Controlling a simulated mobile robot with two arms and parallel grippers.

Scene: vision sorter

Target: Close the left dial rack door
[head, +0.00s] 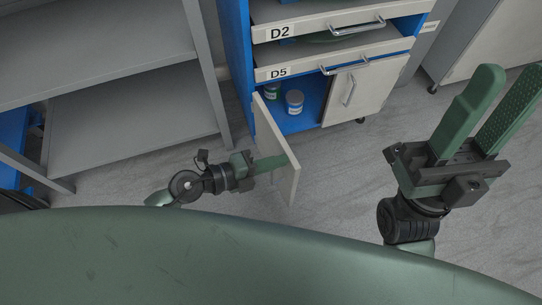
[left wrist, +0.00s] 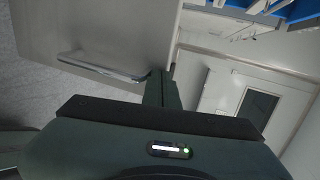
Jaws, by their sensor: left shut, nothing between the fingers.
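The left rack door (head: 272,150) is a pale panel under drawer D5. It stands open, swung out from the left side of the blue rack. Its bar handle (left wrist: 103,67) shows in the left wrist view. My left gripper (head: 284,160) is shut and empty, with its green fingers at the door's outer face near the free edge. They also show in the left wrist view (left wrist: 160,88), close to the handle's end. Whether they touch the panel I cannot tell. My right gripper (head: 508,82) is open and empty, at the right of the head view.
Two small jars, one green (head: 272,91) and one white-labelled (head: 295,102), stand inside the open blue compartment. The right door (head: 357,92) is shut. Drawers D2 (head: 318,27) and D5 (head: 310,68) sit above. Grey shelving (head: 135,115) stands left; the floor between is clear.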

